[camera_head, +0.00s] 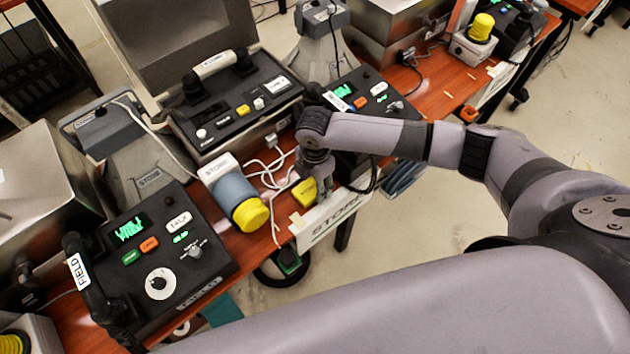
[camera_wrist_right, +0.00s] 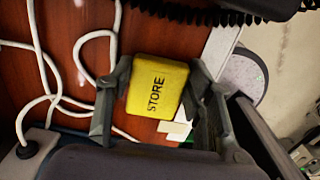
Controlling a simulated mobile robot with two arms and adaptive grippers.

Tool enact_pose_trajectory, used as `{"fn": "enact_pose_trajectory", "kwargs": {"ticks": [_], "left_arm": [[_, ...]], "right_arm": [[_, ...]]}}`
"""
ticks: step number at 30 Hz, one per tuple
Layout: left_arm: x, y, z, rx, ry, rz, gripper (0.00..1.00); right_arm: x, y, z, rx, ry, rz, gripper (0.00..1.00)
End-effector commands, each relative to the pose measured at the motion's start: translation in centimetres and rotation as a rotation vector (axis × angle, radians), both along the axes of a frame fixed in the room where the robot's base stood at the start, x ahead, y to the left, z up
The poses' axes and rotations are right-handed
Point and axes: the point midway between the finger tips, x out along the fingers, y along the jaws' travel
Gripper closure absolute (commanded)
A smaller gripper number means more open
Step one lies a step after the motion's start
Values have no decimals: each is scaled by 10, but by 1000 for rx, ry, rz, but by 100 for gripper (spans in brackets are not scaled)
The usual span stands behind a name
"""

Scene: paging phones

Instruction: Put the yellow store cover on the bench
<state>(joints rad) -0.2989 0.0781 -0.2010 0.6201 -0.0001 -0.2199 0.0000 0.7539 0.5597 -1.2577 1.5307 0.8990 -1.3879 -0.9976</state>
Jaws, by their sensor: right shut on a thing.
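The yellow store cover (camera_wrist_right: 158,84) is a small rounded yellow block marked STORE. In the right wrist view it sits between the two fingers of my right gripper (camera_wrist_right: 155,98), which is shut on it. In the head view my right gripper (camera_head: 314,178) points down near the front edge of the bench (camera_head: 258,240), and the cover (camera_head: 303,193) shows at its left side. The cover is over or on the red-brown bench top; I cannot tell whether it touches. My left gripper is not in view.
A grey-blue cylinder with a yellow cap (camera_head: 240,199) lies left of the cover. White cables (camera_head: 268,170) run close by. A STORE sign (camera_head: 328,220) hangs at the bench's front edge. Black phone consoles (camera_head: 238,110) stand behind, and the FIELD console (camera_head: 160,262) is at left.

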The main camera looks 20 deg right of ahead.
Motion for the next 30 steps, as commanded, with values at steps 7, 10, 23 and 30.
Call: {"fn": "enact_pose_trajectory", "kwargs": {"ticks": [7,10,23,30], "left_arm": [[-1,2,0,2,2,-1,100],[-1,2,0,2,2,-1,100],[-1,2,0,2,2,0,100],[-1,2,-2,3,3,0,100]], "right_arm": [[0,0,-1,0,0,0,38],[0,0,-1,0,0,0,32],[1,0,13,1,-3,1,32],[1,0,62,2,-3,1,32]]}}
